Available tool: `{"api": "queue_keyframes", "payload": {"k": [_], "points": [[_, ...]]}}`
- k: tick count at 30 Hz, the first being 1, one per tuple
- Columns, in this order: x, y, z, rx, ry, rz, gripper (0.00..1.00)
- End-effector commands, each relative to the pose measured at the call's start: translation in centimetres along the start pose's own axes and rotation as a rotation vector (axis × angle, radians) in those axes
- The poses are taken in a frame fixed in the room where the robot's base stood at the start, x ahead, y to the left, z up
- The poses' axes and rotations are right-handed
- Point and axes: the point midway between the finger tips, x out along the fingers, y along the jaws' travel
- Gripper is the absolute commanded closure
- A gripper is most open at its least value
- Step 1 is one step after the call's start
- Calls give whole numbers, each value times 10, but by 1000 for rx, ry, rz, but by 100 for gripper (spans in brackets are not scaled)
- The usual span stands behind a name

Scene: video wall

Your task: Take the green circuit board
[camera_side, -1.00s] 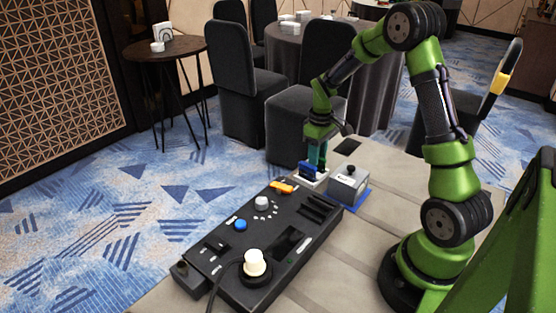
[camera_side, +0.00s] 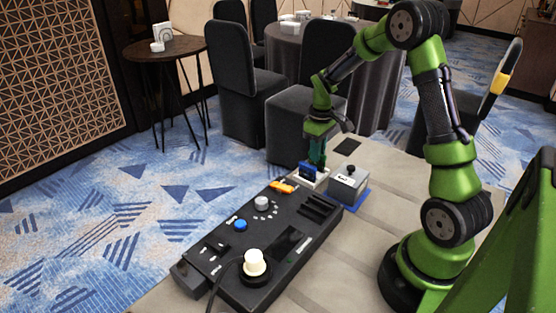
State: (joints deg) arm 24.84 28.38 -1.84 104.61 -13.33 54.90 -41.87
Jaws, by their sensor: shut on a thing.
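The board is small and partly hidden by the fingers. Its lower end is close to the holder, and I cannot tell whether it is still inside it. A blue board (camera_side: 307,171) stands upright in the holder, just left of the green one.
A black control panel (camera_side: 262,245) with knobs, a blue button and a cable lies nearer the camera. A grey box with a black knob (camera_side: 348,183) stands on a blue base right of the holder. A dark square (camera_side: 347,146) lies behind.

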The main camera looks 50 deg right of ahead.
Motion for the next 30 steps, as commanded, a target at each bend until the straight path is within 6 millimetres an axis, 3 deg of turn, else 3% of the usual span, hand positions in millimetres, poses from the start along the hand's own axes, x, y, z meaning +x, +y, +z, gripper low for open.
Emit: {"api": "queue_keyframes", "payload": {"k": [30], "points": [[-45, 0, 0, 0, 0, 1, 100]]}}
